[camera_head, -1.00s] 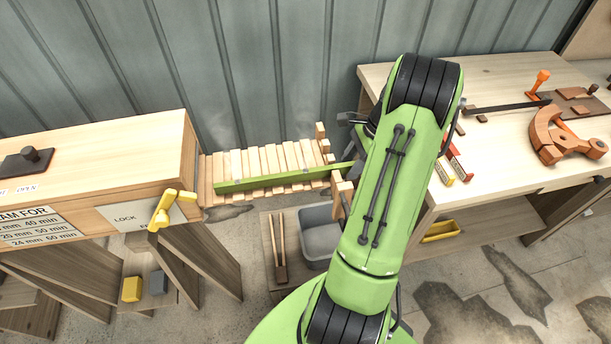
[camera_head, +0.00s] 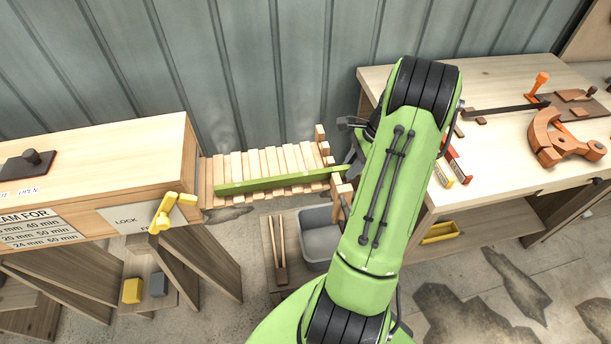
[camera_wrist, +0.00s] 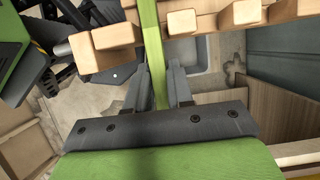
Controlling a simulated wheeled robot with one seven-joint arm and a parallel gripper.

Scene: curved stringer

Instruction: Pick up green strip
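The green strip (camera_head: 270,184) is long and thin and lies along the row of pale wooden slats, its right end at my gripper (camera_head: 352,162). In the wrist view the strip (camera_wrist: 151,45) runs down between the two fingers of my gripper (camera_wrist: 157,78). The fingers stand apart, one on each side of the strip, and look open, with narrow gaps beside it. My arm hides part of the gripper in the head view.
The slatted rack (camera_head: 208,180) joins a wooden steam box (camera_head: 100,150) with a yellow latch (camera_head: 165,212) at left. A workbench (camera_head: 500,85) with clamps and tools is at right. A grey bin (camera_head: 320,240) sits below. Wooden pegs (camera_wrist: 118,36) are close to the fingers.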

